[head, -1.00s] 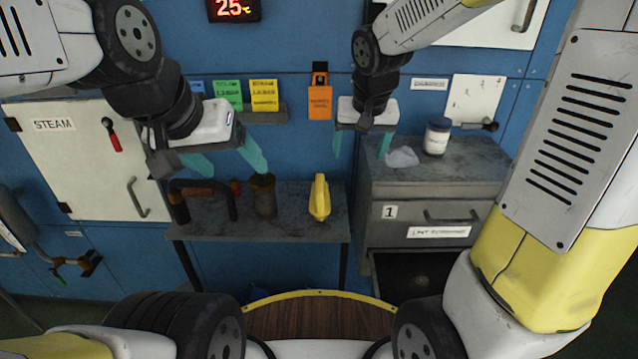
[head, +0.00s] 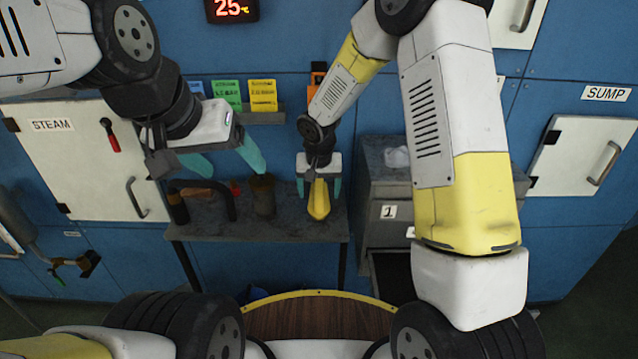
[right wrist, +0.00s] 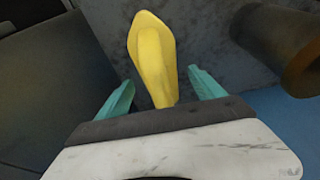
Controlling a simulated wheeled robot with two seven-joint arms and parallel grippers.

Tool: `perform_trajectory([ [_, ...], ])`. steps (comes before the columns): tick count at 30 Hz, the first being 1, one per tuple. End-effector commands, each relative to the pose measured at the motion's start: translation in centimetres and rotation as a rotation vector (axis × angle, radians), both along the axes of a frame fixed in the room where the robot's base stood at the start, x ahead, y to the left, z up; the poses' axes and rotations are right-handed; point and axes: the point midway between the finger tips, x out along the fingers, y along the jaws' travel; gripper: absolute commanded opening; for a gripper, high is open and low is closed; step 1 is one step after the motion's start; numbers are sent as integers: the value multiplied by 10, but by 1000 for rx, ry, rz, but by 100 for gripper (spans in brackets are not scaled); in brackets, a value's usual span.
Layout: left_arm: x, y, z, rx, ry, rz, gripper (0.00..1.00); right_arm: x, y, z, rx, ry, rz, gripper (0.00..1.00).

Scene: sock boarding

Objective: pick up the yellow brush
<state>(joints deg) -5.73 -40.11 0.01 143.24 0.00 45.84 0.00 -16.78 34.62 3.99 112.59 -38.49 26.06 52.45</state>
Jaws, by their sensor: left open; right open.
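The yellow brush (head: 318,200) lies on the dark grey bench at its right end. In the right wrist view the brush (right wrist: 152,55) sits between the fingers, with free space on both sides. My right gripper (head: 319,188) is open around the brush's near part, seen from above. It also shows in the right wrist view (right wrist: 160,95). My left gripper (head: 224,160) is open and empty, above the left part of the bench.
A brown cylindrical cup (head: 263,196) stands on the bench (head: 285,228), left of the brush; it also shows in the right wrist view (right wrist: 285,40). A grey drawer cabinet (head: 385,235) stands to the right, partly behind my right arm.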

Motion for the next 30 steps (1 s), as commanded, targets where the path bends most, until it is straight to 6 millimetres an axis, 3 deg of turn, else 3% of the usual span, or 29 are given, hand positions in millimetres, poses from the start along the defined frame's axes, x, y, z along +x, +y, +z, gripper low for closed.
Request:
perform_trajectory([
  [4, 0, 0, 0, 0, 0, 0, 75, 5, 0, -18, 0, 1, 0, 78],
  [13, 0, 0, 0, 0, 0, 0, 75, 6, 0, -21, 0, 0, -1, 76],
  [24, 0, 0, 0, 0, 0, 0, 75, 6, 0, -20, 0, -1, 0, 7],
  [30, 0, 0, 0, 0, 0, 0, 75, 6, 0, -20, 0, -1, 0, 7],
])
